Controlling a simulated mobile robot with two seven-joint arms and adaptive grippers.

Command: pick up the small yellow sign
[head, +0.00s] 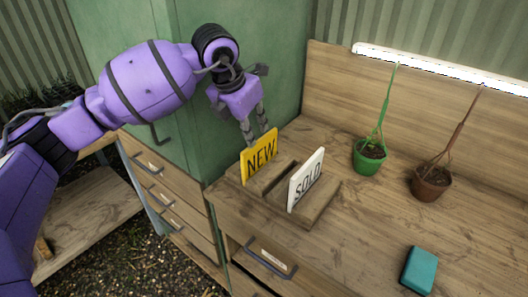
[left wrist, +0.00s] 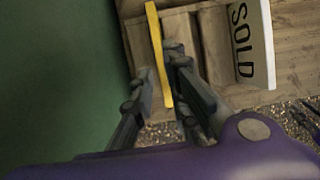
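The small yellow sign (head: 259,156) reads "NEW" and stands upright in a slot of a wooden holder (head: 318,212) on the bench. In the left wrist view the yellow sign (left wrist: 159,55) shows edge-on as a thin strip. My left gripper (head: 254,125) is at the sign's top edge, pointing down. In the left wrist view its fingers (left wrist: 160,75) stand one on each side of the sign, close to it, with a narrow gap showing on the left. The lower part of the sign is hidden in the slot. My right gripper is not in view.
A white "SOLD" sign (head: 306,181) stands in the holder close to the right. A green cabinet (head: 245,60) rises just behind and left of my gripper. A green pot (head: 369,156), a brown pot (head: 431,183) and a teal block (head: 419,270) are on the bench.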

